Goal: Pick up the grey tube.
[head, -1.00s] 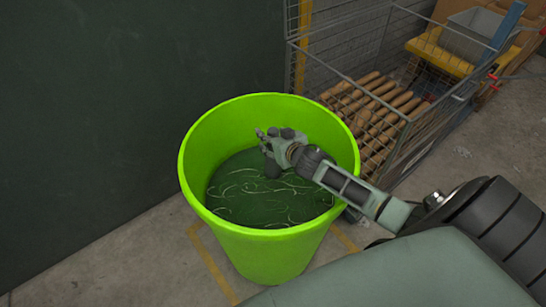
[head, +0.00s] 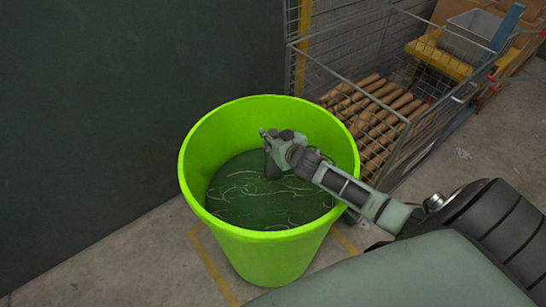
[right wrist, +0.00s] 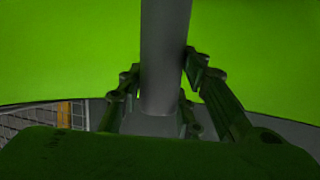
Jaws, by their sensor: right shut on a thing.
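The grey tube (right wrist: 166,48) stands between the two fingers of my right gripper (right wrist: 160,84) in the right wrist view. The fingers are shut on it, one on each side. One end of the tube shows low between the fingers, and the other runs out of the top of the picture. In the head view my right gripper (head: 268,142) is inside the bright green bucket (head: 265,235), above its dark bottom. The tube is hard to make out there against the dark gripper. My left gripper is not in view.
Pale curled strands (head: 240,190) lie in the bucket. A wire mesh cage (head: 410,130) with several brown rolls (head: 375,112) stands behind it at the right. A dark wall (head: 90,100) is close at the left. Some concrete floor (head: 120,255) is free at front left.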

